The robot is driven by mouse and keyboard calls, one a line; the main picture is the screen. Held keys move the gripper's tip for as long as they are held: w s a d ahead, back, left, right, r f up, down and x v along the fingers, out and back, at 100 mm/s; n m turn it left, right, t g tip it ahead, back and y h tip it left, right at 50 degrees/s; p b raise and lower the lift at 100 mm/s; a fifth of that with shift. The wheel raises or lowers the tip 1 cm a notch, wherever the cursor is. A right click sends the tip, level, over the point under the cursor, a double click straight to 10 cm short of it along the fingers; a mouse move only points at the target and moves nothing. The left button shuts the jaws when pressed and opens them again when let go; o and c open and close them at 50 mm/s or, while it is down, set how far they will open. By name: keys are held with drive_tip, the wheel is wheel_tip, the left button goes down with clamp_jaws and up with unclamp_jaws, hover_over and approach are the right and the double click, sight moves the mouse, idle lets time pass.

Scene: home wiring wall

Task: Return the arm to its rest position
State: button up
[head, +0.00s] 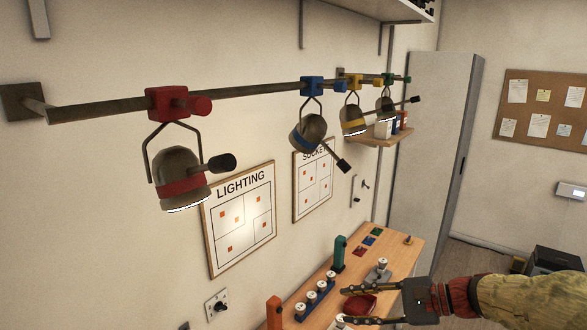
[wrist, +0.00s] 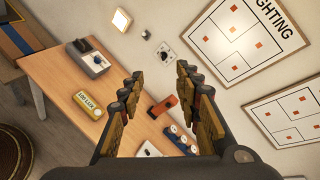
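My gripper (head: 345,306) is at the lower right of the head view, over the wooden bench, with its arm coming in from the right edge. Its two fingers are spread apart. In the wrist view my gripper (wrist: 157,88) also shows open, with nothing between the fingers. The bench top (wrist: 62,72) and an orange block (wrist: 162,107) show beyond the fingers. The gripper appears to be above the bench and apart from the things on it.
A rail with red (head: 168,104), blue (head: 312,86), yellow and green lamp mounts runs along the wall. The LIGHTING board (head: 240,216) and a second board (head: 314,182) hang below. A blue rack (head: 316,298) with white-topped pieces and a red bowl (head: 360,304) are on the bench. A grey cabinet (head: 440,130) stands behind.

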drive_tip(key=s+d+f+n+h+b, duration=0.2)
drive_tip(key=s+f+n+h+b, duration=0.3)
drive_tip(key=s, duration=0.6)
drive_tip(key=s+d+f+n+h+b, duration=0.2)
drive_tip(key=s+f+n+h+b, duration=0.4)
drive_tip(key=s+n, duration=0.3)
drive_tip(key=shift+s+d+f+t+h, duration=0.35)
drive_tip(key=shift+s+f+h, duration=0.4)
drive_tip(key=shift+s, duration=0.65)
